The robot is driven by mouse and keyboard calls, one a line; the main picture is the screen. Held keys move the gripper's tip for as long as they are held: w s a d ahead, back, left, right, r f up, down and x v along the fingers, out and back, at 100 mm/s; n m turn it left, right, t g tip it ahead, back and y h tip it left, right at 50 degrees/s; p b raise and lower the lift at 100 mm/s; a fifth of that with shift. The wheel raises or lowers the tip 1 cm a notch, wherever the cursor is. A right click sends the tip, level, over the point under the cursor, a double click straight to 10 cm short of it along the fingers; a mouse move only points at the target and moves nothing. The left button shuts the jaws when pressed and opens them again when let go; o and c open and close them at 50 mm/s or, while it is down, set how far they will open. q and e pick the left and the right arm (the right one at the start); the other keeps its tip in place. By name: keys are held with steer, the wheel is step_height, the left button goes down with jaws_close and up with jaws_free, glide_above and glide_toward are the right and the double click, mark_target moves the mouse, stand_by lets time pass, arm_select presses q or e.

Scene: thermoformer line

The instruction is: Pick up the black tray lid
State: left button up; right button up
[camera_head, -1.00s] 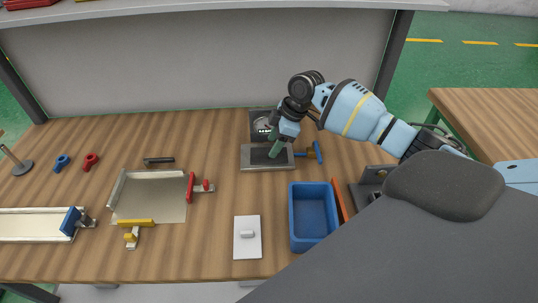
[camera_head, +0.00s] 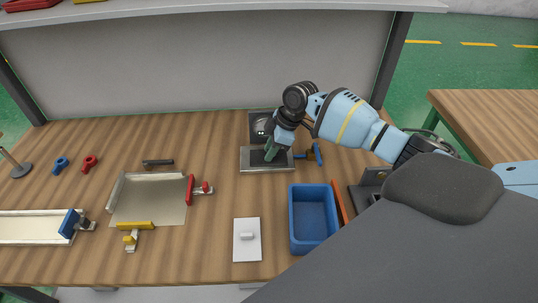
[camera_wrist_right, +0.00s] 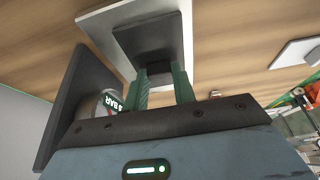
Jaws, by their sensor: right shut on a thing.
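The black tray lid (camera_head: 257,159) is a small dark rectangular plate over the pale grey tray (camera_head: 246,168) at the back middle of the table. My right gripper (camera_head: 270,154) comes down on it from the right, with green fingers. In the right wrist view, the fingers (camera_wrist_right: 164,86) are shut on the near part of the black lid (camera_wrist_right: 150,38), and the pale tray (camera_wrist_right: 100,24) shows around and beyond it. I cannot tell whether the lid is clear of the tray. My left gripper is not in view.
A dark panel with a gauge (camera_head: 258,124) stands right behind the tray. A blue clamp (camera_head: 311,153) is at its right. A blue bin (camera_head: 313,246) and a white lid (camera_head: 247,252) lie nearer. A sheet fixture (camera_head: 150,200) is at left.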

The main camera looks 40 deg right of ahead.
step_height(320, 180, up, 10)
steer(key=s+a+r+m+t+h, duration=0.2)
steer(key=s+a+r+m+h, duration=0.1)
steer(key=s+a+m, duration=0.8)
steer(key=a, duration=0.3)
steer(key=shift+h, duration=0.4)
steer(key=shift+r, duration=0.1)
